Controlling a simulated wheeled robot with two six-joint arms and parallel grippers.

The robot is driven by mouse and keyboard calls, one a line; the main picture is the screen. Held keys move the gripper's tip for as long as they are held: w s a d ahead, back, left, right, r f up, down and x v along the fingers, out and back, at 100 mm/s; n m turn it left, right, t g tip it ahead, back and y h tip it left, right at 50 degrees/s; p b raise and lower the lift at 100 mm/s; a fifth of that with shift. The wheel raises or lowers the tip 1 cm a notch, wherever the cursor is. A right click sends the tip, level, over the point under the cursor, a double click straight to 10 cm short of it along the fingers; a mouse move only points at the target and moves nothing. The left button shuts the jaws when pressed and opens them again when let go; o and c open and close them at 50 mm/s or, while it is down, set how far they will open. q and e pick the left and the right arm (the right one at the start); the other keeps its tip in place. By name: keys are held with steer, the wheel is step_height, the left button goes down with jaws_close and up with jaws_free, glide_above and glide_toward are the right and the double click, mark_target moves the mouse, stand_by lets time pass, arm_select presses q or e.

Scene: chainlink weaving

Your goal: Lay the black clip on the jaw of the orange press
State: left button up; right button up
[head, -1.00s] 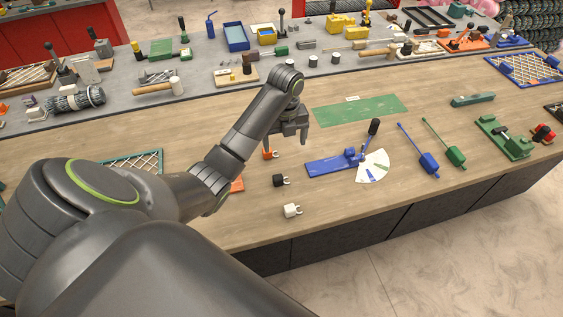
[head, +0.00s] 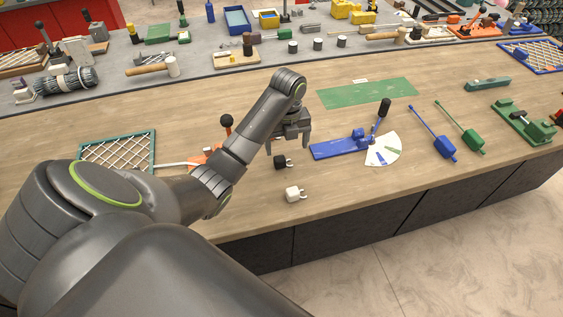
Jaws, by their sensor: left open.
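The black clip (head: 280,162) lies on the wooden table, a small dark block with a light hook on its right side. My left gripper (head: 288,147) is open and empty, fingers pointing down. In the picture its fingertips show just above and behind the black clip; I cannot tell the exact height. The orange press (head: 203,157) is left of the gripper and partly hidden by my left forearm; its lever with a dark knob (head: 226,121) sticks up. The press's jaw cannot be made out. My right gripper is not in view.
A white clip (head: 294,194) lies in front of the black one. A blue press (head: 340,148) with a white dial stands to the right, and a green mat (head: 367,93) lies behind it. A teal-framed mesh (head: 118,138) lies at the left. The grey rear bench is crowded with tools.

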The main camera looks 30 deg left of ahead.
mark_target(285, 161)
arm_select(q)
steer(key=shift+f, duration=0.7)
steer(key=f, duration=0.4)
steer(key=shift+s+a, duration=0.1)
steer(key=shift+s, duration=0.2)
steer(key=shift+f, duration=0.4)
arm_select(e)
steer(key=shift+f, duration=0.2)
arm_select(q)
steer(key=shift+c, duration=0.3)
